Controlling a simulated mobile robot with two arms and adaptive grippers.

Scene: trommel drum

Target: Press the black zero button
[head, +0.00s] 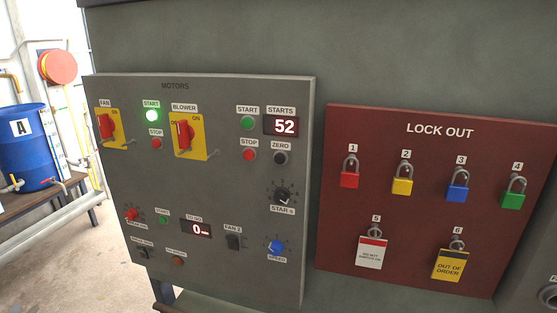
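The black zero button (280,158) is a small round black push button under the label ZERO on the grey MOTORS panel (190,260). It sits just below the red STARTS display (281,126), which reads 52. A red STOP button (249,155) is directly to its left, and a green START button (247,123) is up and left of it. A black STAR rotary knob (283,194) is below it. Nothing covers the zero button. Neither of my grippers shows in the head view.
A dark red LOCK OUT board (340,240) with several coloured padlocks and two tags is right of the panel. FAN (105,126) and BLOWER (184,136) red-handled switches are on the panel's left. A blue barrel (25,155) stands at far left. Space before the panel looks clear.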

